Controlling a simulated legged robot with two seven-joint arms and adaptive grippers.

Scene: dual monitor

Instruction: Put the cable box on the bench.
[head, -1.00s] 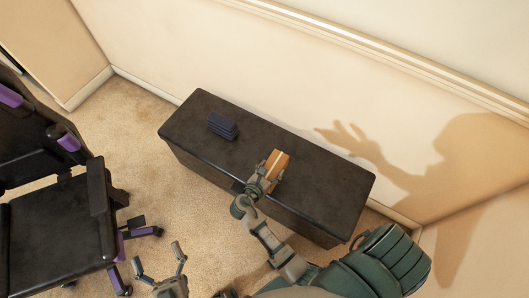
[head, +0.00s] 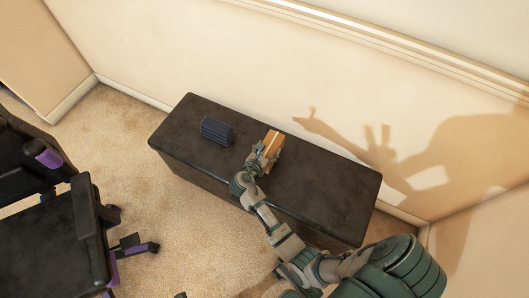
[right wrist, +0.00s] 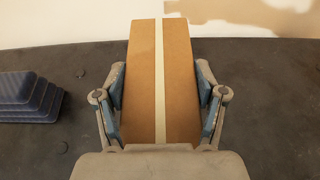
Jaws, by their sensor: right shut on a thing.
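The cable box, a brown carton (head: 274,141) with a pale tape strip down its middle, is at the dark bench (head: 320,190), over its top. In the right wrist view the carton (right wrist: 180,75) stands between both fingers. My right gripper (head: 264,157) is shut on it, one finger pressed to each side. I cannot tell whether the carton's underside touches the bench top. Only a small dark tip, likely of my left gripper (head: 180,295), shows at the bottom edge of the head view.
A dark blue ridged block (head: 216,130) lies on the bench, left of the carton; it also shows in the right wrist view (right wrist: 28,98). The bench's right part is bare. A wall runs behind it. A black and purple office chair (head: 50,235) stands at left.

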